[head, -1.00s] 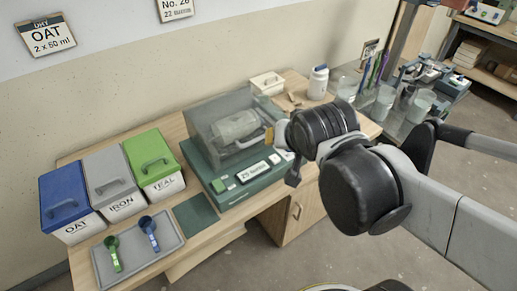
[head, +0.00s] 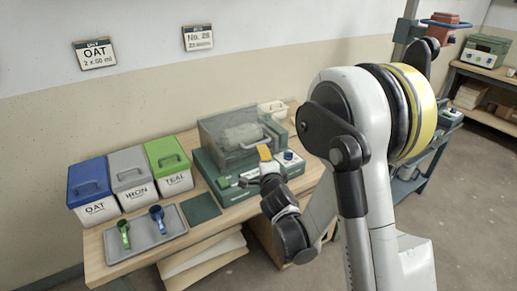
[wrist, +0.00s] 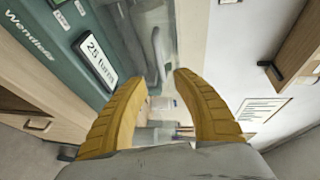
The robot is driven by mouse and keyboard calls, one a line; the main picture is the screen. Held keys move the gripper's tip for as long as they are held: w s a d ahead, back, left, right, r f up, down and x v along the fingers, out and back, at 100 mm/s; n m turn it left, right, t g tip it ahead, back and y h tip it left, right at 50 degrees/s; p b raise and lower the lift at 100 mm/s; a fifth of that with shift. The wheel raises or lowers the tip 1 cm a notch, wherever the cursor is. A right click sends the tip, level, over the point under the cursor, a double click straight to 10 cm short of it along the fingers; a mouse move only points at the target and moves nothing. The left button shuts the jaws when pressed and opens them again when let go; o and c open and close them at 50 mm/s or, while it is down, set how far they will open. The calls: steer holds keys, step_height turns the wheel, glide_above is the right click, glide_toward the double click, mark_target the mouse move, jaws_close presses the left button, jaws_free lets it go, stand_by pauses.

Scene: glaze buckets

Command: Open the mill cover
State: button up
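The mill has a dark green base (head: 229,193) and stands on the wooden table. Its clear grey cover (head: 222,146) sits down over a pale jar (head: 242,134). The cover's grey handle (head: 259,143) is on its front side; it also shows in the wrist view (wrist: 157,52), beyond the fingertips and roughly in line with the gap. My gripper (head: 265,153), with yellow fingers, is just in front of the handle in the head view. In the wrist view my gripper (wrist: 161,77) is open, with nothing between its fingers. Whether a fingertip touches the handle I cannot tell.
Left of the mill stand blue (head: 90,190), grey (head: 131,178) and green (head: 168,160) lidded bins. A grey tray (head: 145,240) with green and blue scoops lies before them. A dark green mat (head: 200,208) is beside the mill. A white container (head: 272,108) stands behind.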

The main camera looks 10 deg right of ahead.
mark_target(258, 144)
steer(key=w, duration=0.3)
steer(key=w+f+b, duration=0.1)
steer(key=w, duration=0.2)
steer(key=w+d+b, duration=0.1)
steer(key=w, duration=0.3)
steer(key=shift+f, duration=0.4)
jaws_close()
